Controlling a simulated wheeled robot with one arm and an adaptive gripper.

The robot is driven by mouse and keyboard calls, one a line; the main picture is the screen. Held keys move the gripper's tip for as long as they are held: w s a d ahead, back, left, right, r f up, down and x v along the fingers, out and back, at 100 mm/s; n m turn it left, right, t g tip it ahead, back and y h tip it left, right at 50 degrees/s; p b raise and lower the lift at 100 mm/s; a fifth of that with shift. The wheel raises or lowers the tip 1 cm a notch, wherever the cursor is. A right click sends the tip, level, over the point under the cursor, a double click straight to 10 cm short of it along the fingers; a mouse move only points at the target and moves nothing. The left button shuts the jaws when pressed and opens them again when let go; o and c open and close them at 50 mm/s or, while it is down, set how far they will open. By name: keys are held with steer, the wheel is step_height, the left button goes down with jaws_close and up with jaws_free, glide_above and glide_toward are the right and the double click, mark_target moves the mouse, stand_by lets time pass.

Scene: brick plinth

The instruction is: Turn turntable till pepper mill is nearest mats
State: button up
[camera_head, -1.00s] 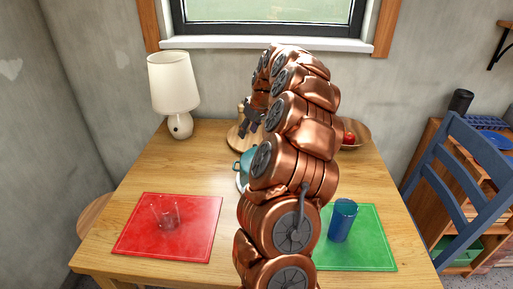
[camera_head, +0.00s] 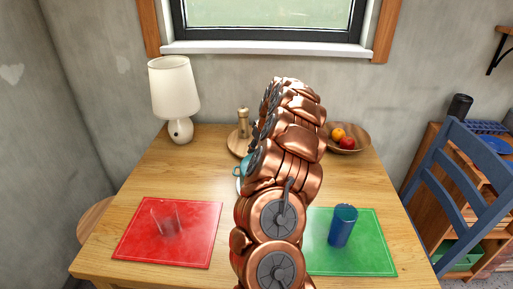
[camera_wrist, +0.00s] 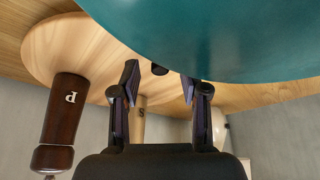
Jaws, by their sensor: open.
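The round wooden turntable (camera_head: 235,143) is at the back of the table, mostly behind my arm. It also shows in the wrist view (camera_wrist: 62,45), which is upside down. A dark brown mill marked P (camera_wrist: 62,125), the pepper mill, stands on it. A pale wooden mill marked S (camera_wrist: 138,122) also shows, and a pale mill (camera_head: 243,122) is at its far side in the head view. A small dark peg (camera_wrist: 159,69) shows between the fingertips. My gripper (camera_wrist: 159,84) is open and empty by the turntable. The red mat (camera_head: 140,245) and green mat (camera_head: 372,255) lie at the front.
A teal vessel (camera_head: 240,170) stands in front of the turntable and looms close in the wrist view (camera_wrist: 230,35). A clear glass (camera_head: 166,222) and a blue cup (camera_head: 342,226) stand on the mats. A lamp (camera_head: 175,90) and fruit bowl (camera_head: 350,150) are behind.

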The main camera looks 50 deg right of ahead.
steer(key=shift+f, duration=0.1)
jaws_close()
stand_by(0.3)
stand_by(0.4)
